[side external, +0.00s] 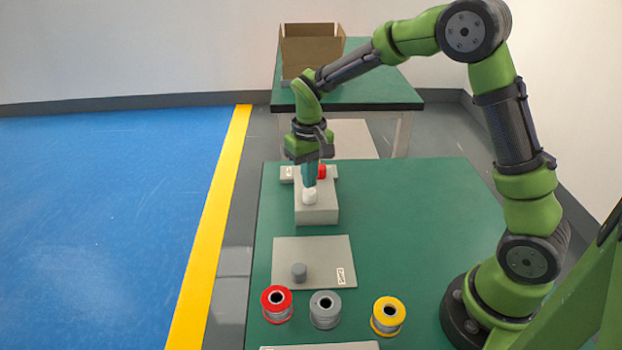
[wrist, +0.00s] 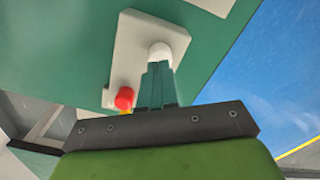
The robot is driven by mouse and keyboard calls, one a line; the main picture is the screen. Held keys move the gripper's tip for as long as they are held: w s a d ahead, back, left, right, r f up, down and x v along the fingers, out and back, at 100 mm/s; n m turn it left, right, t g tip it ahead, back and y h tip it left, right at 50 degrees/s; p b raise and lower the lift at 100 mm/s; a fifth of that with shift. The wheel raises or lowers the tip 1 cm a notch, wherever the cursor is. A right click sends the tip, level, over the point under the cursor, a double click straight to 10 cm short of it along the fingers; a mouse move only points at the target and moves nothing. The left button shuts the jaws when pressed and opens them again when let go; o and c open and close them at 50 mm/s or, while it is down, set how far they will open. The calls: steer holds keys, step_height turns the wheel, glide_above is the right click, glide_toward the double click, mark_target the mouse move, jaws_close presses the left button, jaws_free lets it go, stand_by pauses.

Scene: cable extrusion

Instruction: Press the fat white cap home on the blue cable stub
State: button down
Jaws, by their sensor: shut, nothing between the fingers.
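The fat white cap (side external: 309,197) sits on a light grey block (side external: 318,214), and it also shows in the wrist view (wrist: 160,49). No blue cable stub is visible; whether it is under the cap is hidden. My gripper (side external: 310,185) points down over the white cap, its teal fingers shut together and empty. In the wrist view the fingertips (wrist: 157,66) overlap the near edge of the white cap; I cannot tell whether they touch it.
A red cap (side external: 322,171) with yellow below it (wrist: 126,112) stands close behind my fingers. A grey plate (side external: 325,255) with a grey cylinder (side external: 299,272) lies nearer the camera, before red (side external: 277,304), grey (side external: 325,310) and yellow (side external: 388,316) spools. The green table (side external: 420,220) is clear at right.

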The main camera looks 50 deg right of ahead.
steer(key=shift+r, duration=2.85)
steer(key=shift+w, duration=0.1)
steer(key=s+a+r+t+y, duration=0.1)
steer(key=s+r+t, duration=0.2)
steer(key=s, duration=0.7)
steer(key=s+a+r+m+t+y, duration=0.1)
steer(key=s+r+t, duration=0.3)
steer(key=s, duration=0.6)
steer(key=shift+a+r, duration=0.45)
steer(key=shift+r, duration=0.7)
steer(key=shift+s, duration=0.1)
